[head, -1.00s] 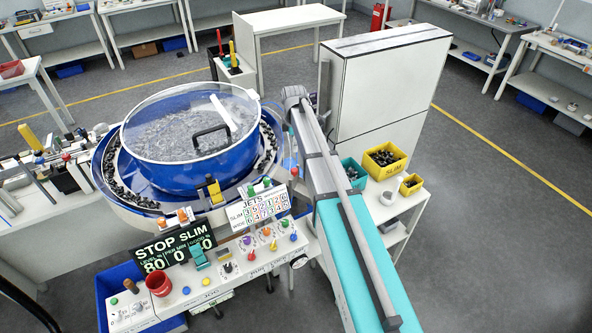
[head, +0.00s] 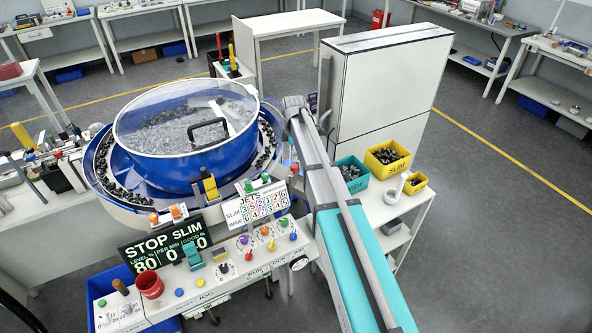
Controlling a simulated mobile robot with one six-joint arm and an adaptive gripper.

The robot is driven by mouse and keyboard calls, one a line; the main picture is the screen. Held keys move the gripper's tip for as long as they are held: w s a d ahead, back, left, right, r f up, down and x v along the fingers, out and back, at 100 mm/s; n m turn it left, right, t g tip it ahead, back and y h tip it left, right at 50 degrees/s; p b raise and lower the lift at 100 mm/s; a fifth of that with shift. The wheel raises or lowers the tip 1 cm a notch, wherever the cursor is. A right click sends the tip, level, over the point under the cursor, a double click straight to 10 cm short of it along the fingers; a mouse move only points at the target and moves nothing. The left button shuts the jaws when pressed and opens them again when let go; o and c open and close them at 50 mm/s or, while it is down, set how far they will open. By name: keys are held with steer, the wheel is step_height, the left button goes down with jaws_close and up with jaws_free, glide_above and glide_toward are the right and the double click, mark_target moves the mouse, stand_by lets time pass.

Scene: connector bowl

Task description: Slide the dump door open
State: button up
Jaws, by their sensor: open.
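A blue bowl feeder (head: 190,178) with a clear domed lid and black handle (head: 208,131) stands at centre left. Dark connectors lie along its outer track (head: 122,191). A small upright yellow piece (head: 209,186) with a dark part sits at the bowl's front rim. I cannot tell for certain whether it is the dump door, and no door opening is clearly visible. My gripper is not in view.
Yellow (head: 386,158) and teal (head: 352,181) bins stand beyond. Floor at right is clear.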

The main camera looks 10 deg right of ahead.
mark_target(294, 165)
steer(key=shift+f+b, duration=2.9)
steer(key=shift+f, duration=0.25)
jaws_close()
